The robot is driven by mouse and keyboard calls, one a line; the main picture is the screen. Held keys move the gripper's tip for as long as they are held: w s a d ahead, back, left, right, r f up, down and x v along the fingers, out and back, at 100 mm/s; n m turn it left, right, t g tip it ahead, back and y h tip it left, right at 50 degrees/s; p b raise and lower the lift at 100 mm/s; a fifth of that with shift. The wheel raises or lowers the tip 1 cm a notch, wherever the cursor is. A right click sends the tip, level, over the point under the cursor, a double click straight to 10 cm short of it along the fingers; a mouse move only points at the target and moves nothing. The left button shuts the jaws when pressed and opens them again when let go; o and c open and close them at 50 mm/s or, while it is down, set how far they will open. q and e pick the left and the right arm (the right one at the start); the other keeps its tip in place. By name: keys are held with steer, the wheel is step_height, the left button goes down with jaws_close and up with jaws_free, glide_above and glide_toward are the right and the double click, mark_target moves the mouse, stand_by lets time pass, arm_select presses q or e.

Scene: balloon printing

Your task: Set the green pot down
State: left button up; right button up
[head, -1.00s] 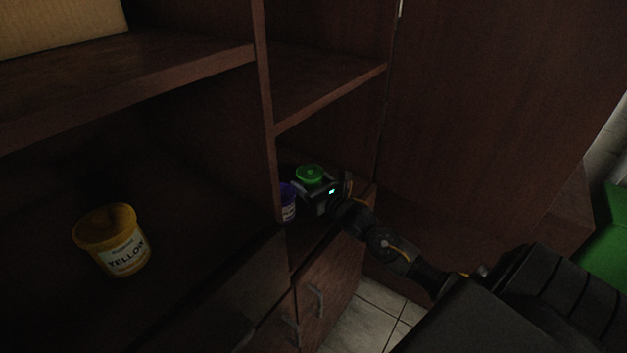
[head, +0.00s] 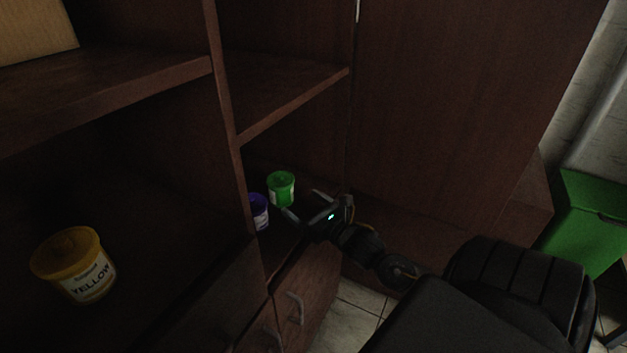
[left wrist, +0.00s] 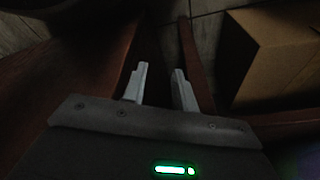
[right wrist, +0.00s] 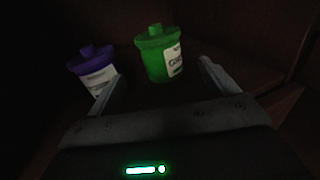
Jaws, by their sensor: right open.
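The green pot (head: 281,189) stands upright on the lower shelf of the right-hand cabinet section. It also shows in the right wrist view (right wrist: 162,55), beyond and between the finger tips. My right gripper (head: 306,203) is open and empty, just in front of the pot and apart from it. It also shows in the right wrist view (right wrist: 160,80). A purple pot (head: 259,212) stands to the left of the green one, partly hidden by the cabinet divider; it also shows in the right wrist view (right wrist: 94,70). My left gripper (left wrist: 160,75) is open and empty in the left wrist view.
A yellow pot (head: 75,264) stands in the left cabinet section. The upright divider (head: 227,110) separates the sections, and a middle shelf (head: 290,100) lies above the green pot. A cardboard box (left wrist: 275,50) is at the right of the left wrist view. A green bin (head: 585,220) stands far right.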

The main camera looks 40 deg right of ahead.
steer(key=shift+s, duration=1.1)
steer(key=shift+s, duration=0.1)
